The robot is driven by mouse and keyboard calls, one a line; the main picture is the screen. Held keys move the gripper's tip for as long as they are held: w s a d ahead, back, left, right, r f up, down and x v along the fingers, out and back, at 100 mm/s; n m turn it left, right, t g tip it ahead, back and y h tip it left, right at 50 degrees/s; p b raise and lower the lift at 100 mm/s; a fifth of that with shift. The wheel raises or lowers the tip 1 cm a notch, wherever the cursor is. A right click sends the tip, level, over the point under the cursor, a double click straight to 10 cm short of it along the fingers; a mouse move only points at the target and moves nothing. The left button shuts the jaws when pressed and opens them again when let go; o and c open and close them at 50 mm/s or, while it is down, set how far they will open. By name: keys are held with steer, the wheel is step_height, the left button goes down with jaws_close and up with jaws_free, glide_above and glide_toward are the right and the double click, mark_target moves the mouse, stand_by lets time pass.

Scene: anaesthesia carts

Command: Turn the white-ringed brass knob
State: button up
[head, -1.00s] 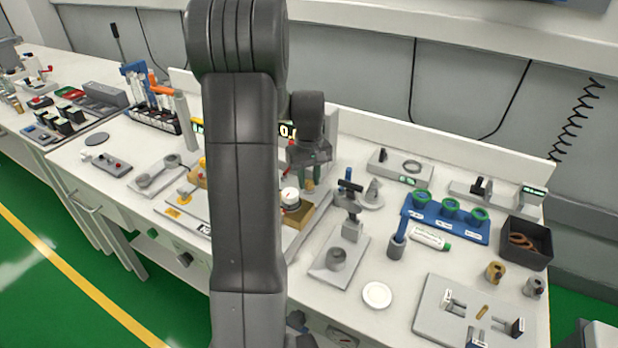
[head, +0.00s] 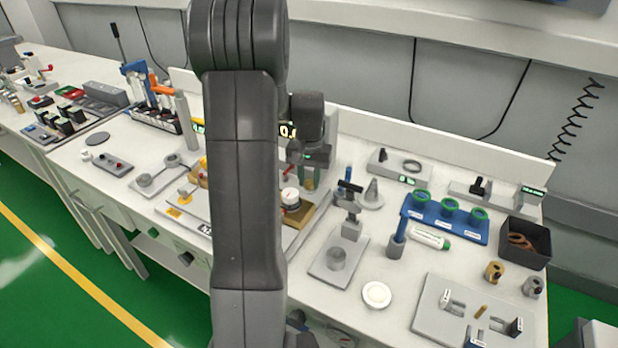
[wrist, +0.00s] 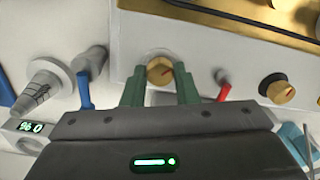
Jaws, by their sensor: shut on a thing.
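The white-ringed brass knob (wrist: 160,71) sits on a pale panel in the wrist view, with a pale ring around its base and a dark reddish mark on its face. My gripper (wrist: 160,88) has one green finger on each side of the knob and is shut on it. In the head view my gripper (head: 311,176) is small and partly hidden behind my arm, so the contact is unclear there. A second brass knob (wrist: 279,91) with a black ring stands to the right in the wrist view, apart from my fingers.
A red lever (wrist: 223,85) stands close beside the right finger, and a blue lever (wrist: 84,89) stands left of the left finger. A grey stepped cone (wrist: 47,83) is farther left. In the head view a white-topped dial (head: 290,198) is near my gripper.

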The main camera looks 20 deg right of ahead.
mark_target(309, 181)
stand_by(0.4)
steer(key=o, duration=1)
step_height(309, 181, up, 14)
steer(key=shift+f, duration=0.1)
step_height(309, 181, down, 14)
stand_by(0.5)
